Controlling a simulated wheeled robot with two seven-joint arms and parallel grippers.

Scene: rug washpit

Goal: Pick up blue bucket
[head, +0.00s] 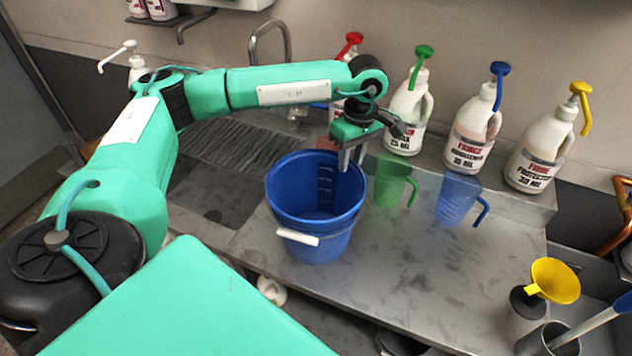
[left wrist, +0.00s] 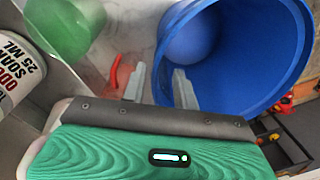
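The blue bucket (head: 315,240) stands upright on the steel counter, with a white handle grip (head: 298,237) hanging at its front. Its open mouth also shows in the left wrist view (left wrist: 245,45). My left gripper (head: 352,158) points down at the bucket's far right rim. In the left wrist view my left gripper (left wrist: 160,88) has its fingers apart, one over the inside of the bucket and one outside, with the rim between them. I cannot tell whether either finger touches the wall. My right gripper is not in view.
A green jug (head: 389,181) and a blue jug (head: 455,197) stand just right of the bucket. Several pump bottles, one with a green pump (head: 408,112), line the wall behind. A yellow funnel (head: 555,281) is at front right. The counter's front middle is clear.

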